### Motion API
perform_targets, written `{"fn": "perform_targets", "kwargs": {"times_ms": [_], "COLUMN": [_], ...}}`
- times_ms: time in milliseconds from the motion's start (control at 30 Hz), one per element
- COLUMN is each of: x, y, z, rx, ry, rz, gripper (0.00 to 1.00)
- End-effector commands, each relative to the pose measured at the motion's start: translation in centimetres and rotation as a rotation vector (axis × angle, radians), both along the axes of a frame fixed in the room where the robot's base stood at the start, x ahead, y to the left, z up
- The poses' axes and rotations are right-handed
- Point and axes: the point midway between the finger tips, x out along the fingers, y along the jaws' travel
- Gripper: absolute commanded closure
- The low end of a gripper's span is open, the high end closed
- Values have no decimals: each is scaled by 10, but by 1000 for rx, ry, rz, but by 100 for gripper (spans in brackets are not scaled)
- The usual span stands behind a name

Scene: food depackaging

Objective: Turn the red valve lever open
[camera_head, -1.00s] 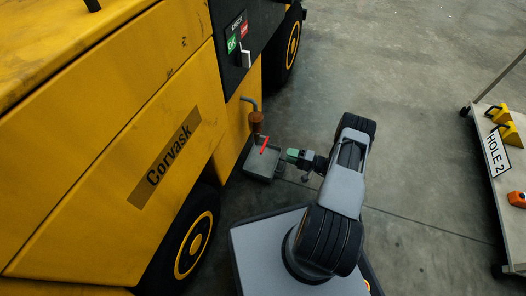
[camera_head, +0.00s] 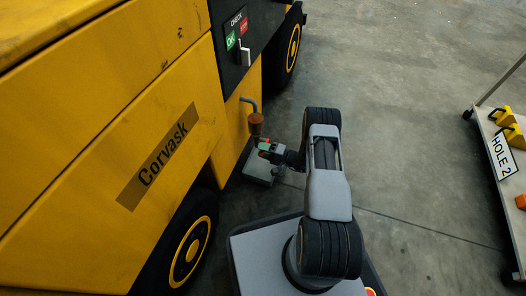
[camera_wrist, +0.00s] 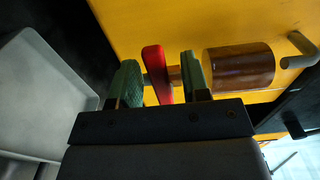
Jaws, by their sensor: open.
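The red valve lever (camera_wrist: 156,72) stands between the two green-padded fingers of my gripper (camera_wrist: 160,80) in the wrist view. In the head view my gripper (camera_head: 268,149) is at the valve, and only a little red of the lever shows by the fingertips. The brown cylindrical valve body (camera_wrist: 238,68) is just right of the fingers in the wrist view. It also shows above my gripper in the head view (camera_head: 256,124).
A grey tray (camera_head: 258,172) sits below the valve, its wall close to my gripper. The yellow Corvask machine (camera_head: 150,110) fills the left, with a check switch panel (camera_head: 240,45) above. Floor between is clear.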

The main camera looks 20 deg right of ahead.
Motion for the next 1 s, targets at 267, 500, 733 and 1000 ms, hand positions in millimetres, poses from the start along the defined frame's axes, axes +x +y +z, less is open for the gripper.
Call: {"fn": "perform_targets", "kwargs": {"times_ms": [267,500,733,1000], "x": [0,0,0,0], "y": [0,0,0,0], "z": [0,0,0,0], "rx": [0,0,0,0], "ry": [0,0,0,0], "rz": [0,0,0,0], "gripper": [60,83,100,100]}}
